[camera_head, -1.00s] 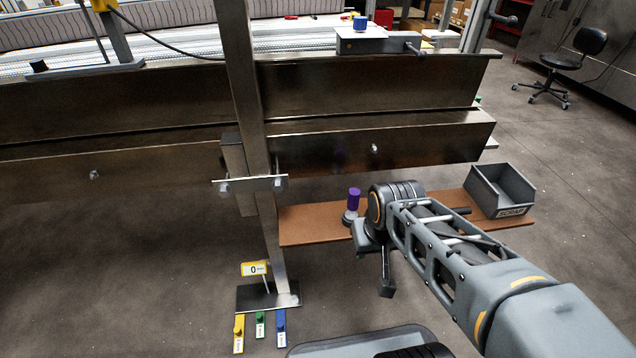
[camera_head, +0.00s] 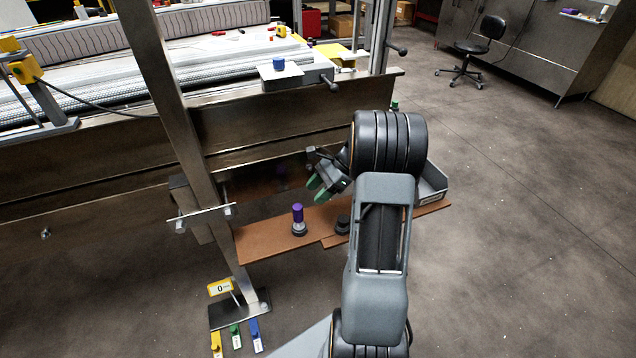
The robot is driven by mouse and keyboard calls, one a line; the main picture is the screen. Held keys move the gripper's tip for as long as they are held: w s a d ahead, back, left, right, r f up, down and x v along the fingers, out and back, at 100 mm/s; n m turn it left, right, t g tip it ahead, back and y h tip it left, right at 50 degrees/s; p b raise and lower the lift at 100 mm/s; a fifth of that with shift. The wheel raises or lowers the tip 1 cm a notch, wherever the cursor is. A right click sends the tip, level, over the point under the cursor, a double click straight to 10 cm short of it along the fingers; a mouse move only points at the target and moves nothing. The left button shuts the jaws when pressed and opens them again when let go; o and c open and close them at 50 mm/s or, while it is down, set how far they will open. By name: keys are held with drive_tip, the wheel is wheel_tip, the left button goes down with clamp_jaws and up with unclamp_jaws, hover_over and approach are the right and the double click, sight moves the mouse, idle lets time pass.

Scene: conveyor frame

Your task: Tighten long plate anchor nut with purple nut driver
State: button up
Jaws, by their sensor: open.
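The purple nut driver (camera_head: 297,214) stands upright in a dark round base on the brown shelf board (camera_head: 270,241). My gripper (camera_head: 318,190), with green fingertips, is open and empty above the shelf, to the right of and higher than the driver, apart from it. A long metal plate (camera_head: 201,215) crosses the post, with a nut or bolt at each end: a left one (camera_head: 180,225) and a right one (camera_head: 229,209). I cannot tell which of them is the anchor nut.
A dark round holder (camera_head: 342,225) sits on the shelf right of the driver. A grey bin (camera_head: 431,184) stands at the shelf's right end, partly behind my arm. The steel post (camera_head: 180,100) and beam (camera_head: 265,124) bound the space. Colored tags (camera_head: 235,336) lie by the post's foot.

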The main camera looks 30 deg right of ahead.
drive_tip(key=shift+b+x, duration=2.15)
drive_tip(key=shift+x, duration=1.6)
drive_tip(key=shift+w+d+f, duration=0.15)
drive_tip(key=shift+w, duration=0.05)
drive_tip(key=c, duration=0.8)
wheel_tip(320, 180, up, 5)
drive_tip(key=p, duration=0.5)
drive_tip(key=shift+f, duration=0.1)
